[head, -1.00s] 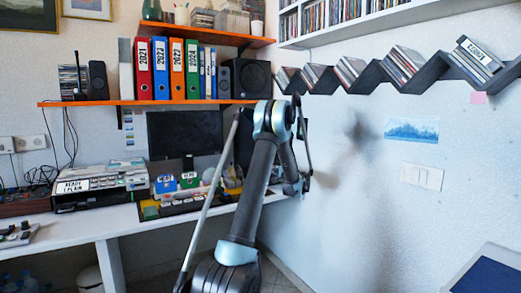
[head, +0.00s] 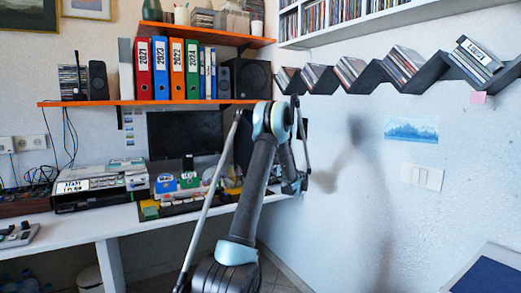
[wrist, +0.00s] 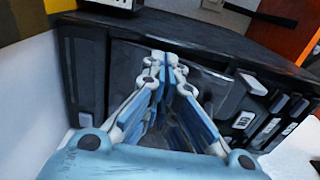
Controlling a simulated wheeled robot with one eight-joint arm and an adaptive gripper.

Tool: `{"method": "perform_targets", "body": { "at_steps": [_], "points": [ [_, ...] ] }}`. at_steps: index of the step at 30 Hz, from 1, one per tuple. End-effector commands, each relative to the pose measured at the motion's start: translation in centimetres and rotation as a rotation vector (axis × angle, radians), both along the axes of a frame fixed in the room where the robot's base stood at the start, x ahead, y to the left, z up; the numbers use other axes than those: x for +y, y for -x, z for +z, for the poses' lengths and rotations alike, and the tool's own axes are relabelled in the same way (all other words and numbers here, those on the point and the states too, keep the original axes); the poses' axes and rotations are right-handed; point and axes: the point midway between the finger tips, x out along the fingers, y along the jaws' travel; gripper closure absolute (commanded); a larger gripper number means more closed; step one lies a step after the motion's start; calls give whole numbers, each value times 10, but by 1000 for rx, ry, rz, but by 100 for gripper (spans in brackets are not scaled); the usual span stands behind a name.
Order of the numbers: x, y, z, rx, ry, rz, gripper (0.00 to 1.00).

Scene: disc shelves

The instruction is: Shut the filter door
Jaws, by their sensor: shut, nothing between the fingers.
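In the wrist view my gripper (wrist: 163,62) is shut and empty. Its blue and white fingers come together in front of a dark device (wrist: 88,70). A dark flat panel (wrist: 208,88) sits in the device's front, just behind and to the right of the fingertips. It may be the filter door, but its lower part is hidden by the fingers. I cannot tell how far open it stands, or whether the fingertips touch it. In the head view my arm hides the fingertips and that device.
Buttons marked HD (wrist: 243,120) line the device's right side in the wrist view. In the head view the desk (head: 120,222) carries a labelled machine (head: 100,190) and a dark monitor (head: 185,133). An orange shelf (head: 100,103) hangs above. The right wall is close to my arm.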

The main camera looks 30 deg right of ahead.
Motion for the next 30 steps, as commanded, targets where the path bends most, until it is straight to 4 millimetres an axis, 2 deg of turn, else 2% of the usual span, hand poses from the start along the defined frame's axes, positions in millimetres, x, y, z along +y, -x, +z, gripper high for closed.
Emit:
{"method": "perform_targets", "body": {
  "at_steps": [30],
  "points": [
    [2,-14,-4,0,0,1,100]
  ]
}}
